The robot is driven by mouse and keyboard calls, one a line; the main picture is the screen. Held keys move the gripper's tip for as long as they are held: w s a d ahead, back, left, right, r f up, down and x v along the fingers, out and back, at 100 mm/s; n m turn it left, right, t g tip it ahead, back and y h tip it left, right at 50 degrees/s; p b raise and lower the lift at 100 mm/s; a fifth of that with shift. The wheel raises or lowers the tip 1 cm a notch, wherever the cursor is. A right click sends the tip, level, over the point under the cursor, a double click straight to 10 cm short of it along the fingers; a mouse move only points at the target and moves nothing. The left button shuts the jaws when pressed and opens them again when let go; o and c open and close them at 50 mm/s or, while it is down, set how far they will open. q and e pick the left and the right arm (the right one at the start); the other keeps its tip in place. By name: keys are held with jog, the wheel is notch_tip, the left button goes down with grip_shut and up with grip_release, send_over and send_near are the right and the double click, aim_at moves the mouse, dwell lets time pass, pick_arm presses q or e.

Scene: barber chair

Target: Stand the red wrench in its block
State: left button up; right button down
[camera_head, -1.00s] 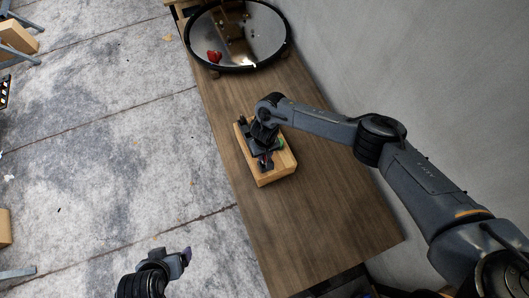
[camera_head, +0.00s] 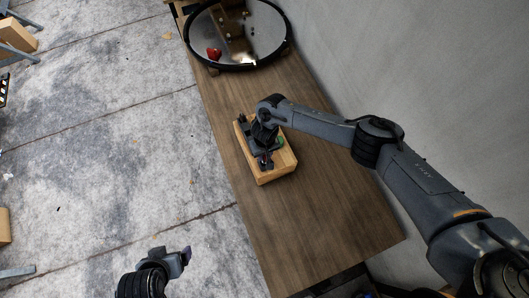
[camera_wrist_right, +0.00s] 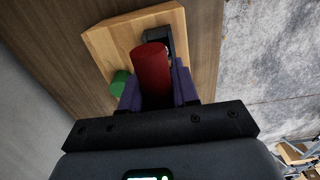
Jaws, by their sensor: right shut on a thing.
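The wooden block (camera_head: 278,173) lies on the table, partly under my right gripper (camera_head: 266,160). It also shows in the right wrist view (camera_wrist_right: 105,42). There my right gripper (camera_wrist_right: 158,90) is shut on the red wrench (camera_wrist_right: 152,66), with its purple fingers on both sides of the round red handle. The handle is over the block; its far end is hidden, so I cannot tell if it is seated. The head view does not show the wrench clearly. My left gripper (camera_head: 184,262) is over the floor beside the table, away from the block; its opening is unclear.
A green handle (camera_wrist_right: 119,82) stands at the block beside the red one. A dark part (camera_wrist_right: 181,45) lies just past the red handle. A round mirror (camera_head: 237,35) is at the table's far end. The near table (camera_head: 325,235) is bare, with a wall on the right.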

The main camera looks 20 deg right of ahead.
jog(key=shift+f, duration=0.6)
dwell(0.3)
jog(key=c, duration=0.9)
grip_release()
jog(key=shift+o, duration=0.6)
